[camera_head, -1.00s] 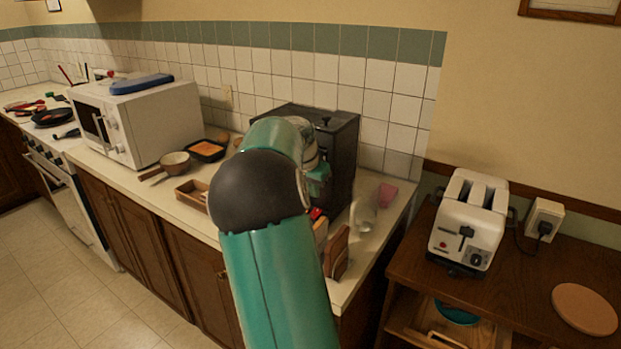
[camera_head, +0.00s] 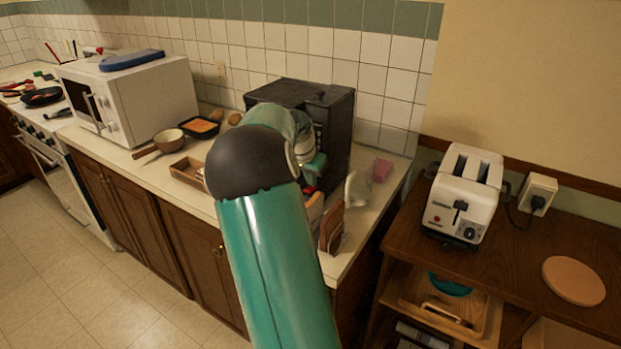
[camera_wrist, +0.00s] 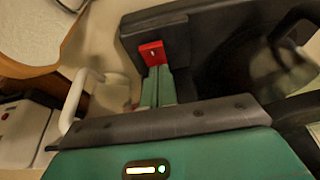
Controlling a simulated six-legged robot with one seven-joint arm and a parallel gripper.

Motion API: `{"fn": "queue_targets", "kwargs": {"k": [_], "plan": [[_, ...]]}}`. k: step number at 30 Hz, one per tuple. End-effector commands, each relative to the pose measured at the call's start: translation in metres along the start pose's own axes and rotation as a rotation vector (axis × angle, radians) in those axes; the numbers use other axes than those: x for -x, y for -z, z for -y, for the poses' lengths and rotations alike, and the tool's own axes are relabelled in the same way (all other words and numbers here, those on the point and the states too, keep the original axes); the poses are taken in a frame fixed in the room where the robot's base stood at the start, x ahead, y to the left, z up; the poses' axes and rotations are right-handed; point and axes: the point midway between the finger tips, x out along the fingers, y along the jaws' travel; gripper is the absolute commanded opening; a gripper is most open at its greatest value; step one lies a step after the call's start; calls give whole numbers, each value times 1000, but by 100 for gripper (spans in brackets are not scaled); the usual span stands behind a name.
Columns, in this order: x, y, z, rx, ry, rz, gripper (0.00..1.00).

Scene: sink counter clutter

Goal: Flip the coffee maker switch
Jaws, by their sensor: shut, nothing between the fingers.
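The coffee maker (camera_head: 300,94) is a black box on the counter against the tiled wall, partly hidden behind my arm in the head view. In the wrist view its dark body (camera_wrist: 215,30) fills the upper middle, with a red switch (camera_wrist: 152,53) on it. My gripper (camera_wrist: 156,72) is shut and empty, its two green fingers side by side. The fingertips are at the lower edge of the red switch; I cannot tell whether they touch it.
A clear glass vessel (camera_head: 358,188), a pink sponge (camera_head: 382,170) and brown boards (camera_head: 332,228) stand close right of the coffee maker. A wooden tray (camera_head: 188,171), a saucepan (camera_head: 168,140) and a microwave (camera_head: 135,95) are to the left. A toaster (camera_head: 462,200) sits on the side table.

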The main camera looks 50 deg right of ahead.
Motion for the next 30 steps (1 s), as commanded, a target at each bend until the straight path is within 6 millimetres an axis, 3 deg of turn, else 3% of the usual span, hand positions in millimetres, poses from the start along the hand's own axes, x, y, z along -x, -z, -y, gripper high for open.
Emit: {"fn": "queue_targets", "kwargs": {"k": [15,25,30], "plan": [[3,-19,0,3,-5,10,0],[4,-19,0,3,-4,9,0],[18,-13,-3,2,-2,6,0]]}}
